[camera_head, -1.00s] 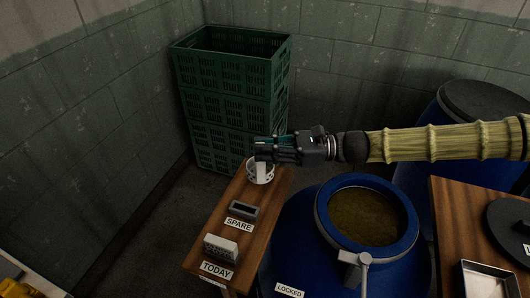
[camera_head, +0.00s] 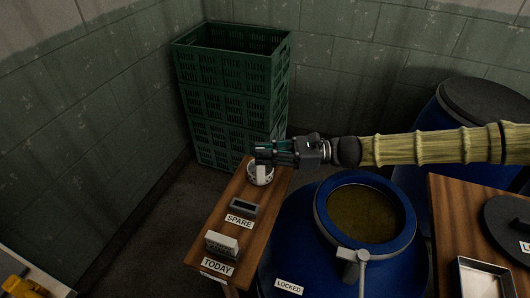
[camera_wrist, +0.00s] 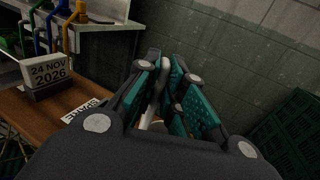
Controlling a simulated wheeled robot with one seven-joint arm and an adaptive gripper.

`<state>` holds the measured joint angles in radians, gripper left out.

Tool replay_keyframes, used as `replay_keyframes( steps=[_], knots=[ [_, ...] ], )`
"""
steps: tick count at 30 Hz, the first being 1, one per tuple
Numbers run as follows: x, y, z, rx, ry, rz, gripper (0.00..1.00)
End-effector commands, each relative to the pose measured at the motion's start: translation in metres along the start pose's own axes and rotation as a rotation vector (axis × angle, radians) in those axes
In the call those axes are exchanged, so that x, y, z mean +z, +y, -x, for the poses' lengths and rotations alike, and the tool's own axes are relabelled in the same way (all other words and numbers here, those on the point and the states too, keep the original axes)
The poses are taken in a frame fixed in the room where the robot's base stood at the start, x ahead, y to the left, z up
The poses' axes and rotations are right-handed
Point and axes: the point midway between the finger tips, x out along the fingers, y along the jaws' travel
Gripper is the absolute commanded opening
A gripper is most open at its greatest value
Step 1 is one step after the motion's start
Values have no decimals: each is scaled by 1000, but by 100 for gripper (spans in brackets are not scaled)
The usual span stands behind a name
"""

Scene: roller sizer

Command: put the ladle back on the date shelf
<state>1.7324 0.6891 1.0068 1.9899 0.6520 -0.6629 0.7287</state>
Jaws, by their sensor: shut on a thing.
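My gripper (camera_head: 264,153) is shut on the pale handle of the ladle (camera_head: 261,178), over the far end of the wooden date shelf (camera_head: 263,204). The ladle's white, perforated bowl hangs below the fingers, close to the wood; I cannot tell whether it touches. In the wrist view the light handle (camera_wrist: 164,78) stands between the teal finger pads of my gripper (camera_wrist: 165,75). The date block (camera_head: 222,244) is at the shelf's near end by the TODAY label; it reads 24 NOV 2026 in the wrist view (camera_wrist: 47,73).
A slotted holder (camera_head: 243,207) sits by the SPARE label, mid-shelf. Stacked green crates (camera_head: 230,100) stand behind the shelf. An open blue barrel (camera_head: 322,235) stands right of it, with a lever and LOCKED label. Colored hooks (camera_wrist: 70,25) show in the wrist view.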

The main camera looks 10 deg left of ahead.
Motion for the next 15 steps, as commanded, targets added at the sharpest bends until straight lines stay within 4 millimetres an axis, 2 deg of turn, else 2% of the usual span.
replay_keyframes(
  steps=[1, 4, 15],
  knots=[
    [-1, 0, 0, 0, 0, 0, 14],
    [-1, 0, 0, 0, 0, 0, 31],
    [2, 0, 0, 0, 0, 0, 31]
  ],
)
